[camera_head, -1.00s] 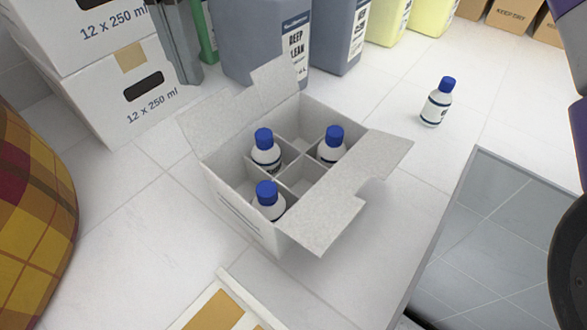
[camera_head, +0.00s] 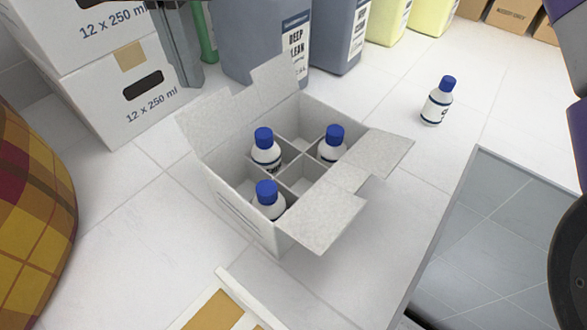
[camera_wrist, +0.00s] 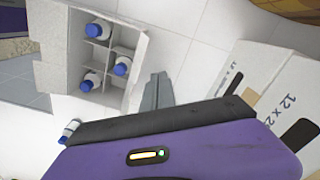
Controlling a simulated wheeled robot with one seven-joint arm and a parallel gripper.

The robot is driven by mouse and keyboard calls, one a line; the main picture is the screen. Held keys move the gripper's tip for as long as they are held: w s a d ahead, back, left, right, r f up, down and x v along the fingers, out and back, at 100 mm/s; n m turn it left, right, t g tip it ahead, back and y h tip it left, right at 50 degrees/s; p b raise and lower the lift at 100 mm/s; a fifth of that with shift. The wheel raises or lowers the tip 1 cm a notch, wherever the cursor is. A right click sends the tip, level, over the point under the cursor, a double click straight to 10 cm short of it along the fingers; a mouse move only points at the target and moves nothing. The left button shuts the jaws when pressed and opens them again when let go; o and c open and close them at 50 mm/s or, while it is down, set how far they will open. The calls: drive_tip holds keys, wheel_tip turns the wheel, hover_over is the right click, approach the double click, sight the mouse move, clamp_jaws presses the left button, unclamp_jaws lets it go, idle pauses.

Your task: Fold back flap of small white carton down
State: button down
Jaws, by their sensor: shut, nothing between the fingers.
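The front flap (camera_head: 335,205) spreads outward to the lower right. My gripper (camera_head: 190,80) is shut and empty, behind and left of the carton, apart from the back flap. In the wrist view the shut fingers (camera_wrist: 157,80) point at the surface beside the carton (camera_wrist: 75,45).
Stacked white cartons (camera_head: 120,95) stand left of my gripper. Grey jugs (camera_head: 265,45) stand behind the carton. A loose bottle (camera_head: 437,102) stands at right. A plaid thing (camera_head: 35,190) is at the left edge.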

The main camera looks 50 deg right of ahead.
wheel_tip(320, 180, down, 2)
drive_tip(key=shift+f+b, duration=0.25)
drive_tip(key=shift+b, duration=0.1)
drive_tip(key=shift+s, duration=0.1)
idle(0.3)
drive_tip(key=s, duration=0.6)
drive_tip(key=shift+s+a, duration=0.2)
drive_tip(key=shift+s, duration=0.2)
idle(0.5)
drive_tip(key=shift+f, duration=0.1)
wheel_tip(320, 180, down, 3)
drive_tip(key=shift+r+b, duration=0.15)
drive_tip(key=shift+b, duration=0.55)
